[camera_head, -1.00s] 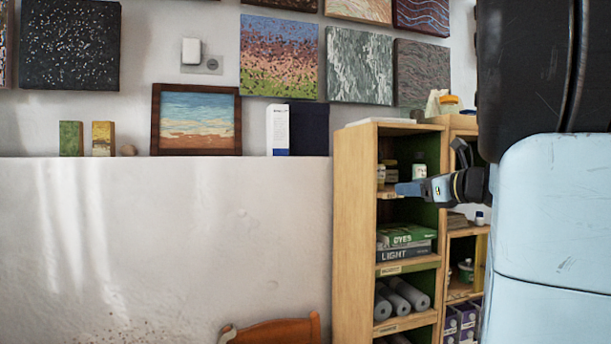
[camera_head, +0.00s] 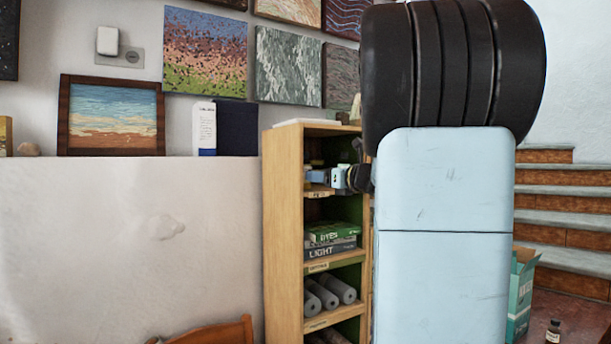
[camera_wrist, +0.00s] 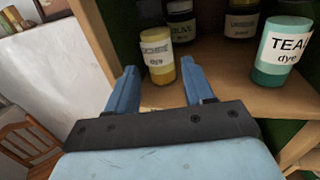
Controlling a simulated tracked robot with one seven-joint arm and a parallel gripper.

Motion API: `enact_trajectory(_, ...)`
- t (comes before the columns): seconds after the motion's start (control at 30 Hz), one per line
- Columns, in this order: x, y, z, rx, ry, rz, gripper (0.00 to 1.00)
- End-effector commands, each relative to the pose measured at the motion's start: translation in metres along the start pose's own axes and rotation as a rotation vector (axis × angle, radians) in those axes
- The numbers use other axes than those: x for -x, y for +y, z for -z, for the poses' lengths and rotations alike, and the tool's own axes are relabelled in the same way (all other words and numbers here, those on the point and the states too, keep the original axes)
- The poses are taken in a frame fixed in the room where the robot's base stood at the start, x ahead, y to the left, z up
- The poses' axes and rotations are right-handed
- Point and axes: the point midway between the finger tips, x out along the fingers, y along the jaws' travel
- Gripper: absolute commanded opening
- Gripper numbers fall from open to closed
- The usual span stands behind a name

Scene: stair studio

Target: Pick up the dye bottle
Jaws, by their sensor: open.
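In the wrist view, a small ochre-yellow bottle (camera_wrist: 158,58) with a white label reading "dye" stands upright on a wooden shelf (camera_wrist: 222,72). The top word on its label is hard to read. My gripper (camera_wrist: 158,68) is open and empty, with one blue finger on each side of the bottle's lower front. I cannot tell how far the bottle sits between the fingers. A teal dye bottle (camera_wrist: 282,55) stands to the right. In the head view, my gripper (camera_head: 318,178) is at the upper compartment of the bookcase (camera_head: 283,230), largely hiding the bottles there.
An olive bottle (camera_wrist: 180,16) and an umber bottle (camera_wrist: 242,22) stand behind. Books (camera_head: 331,238) and grey rolls (camera_head: 335,290) fill lower compartments. A chair (camera_head: 215,333) stands at the front.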

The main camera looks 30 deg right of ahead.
Motion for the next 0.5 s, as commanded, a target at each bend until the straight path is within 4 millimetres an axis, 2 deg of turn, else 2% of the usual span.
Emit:
enact_trajectory(0.23,-0.033,0.001,-0.005,0.000,0.001,-0.002,0.52)
enact_trajectory(0.5,-0.044,0.001,-0.005,0.000,0.000,0.001,0.52)
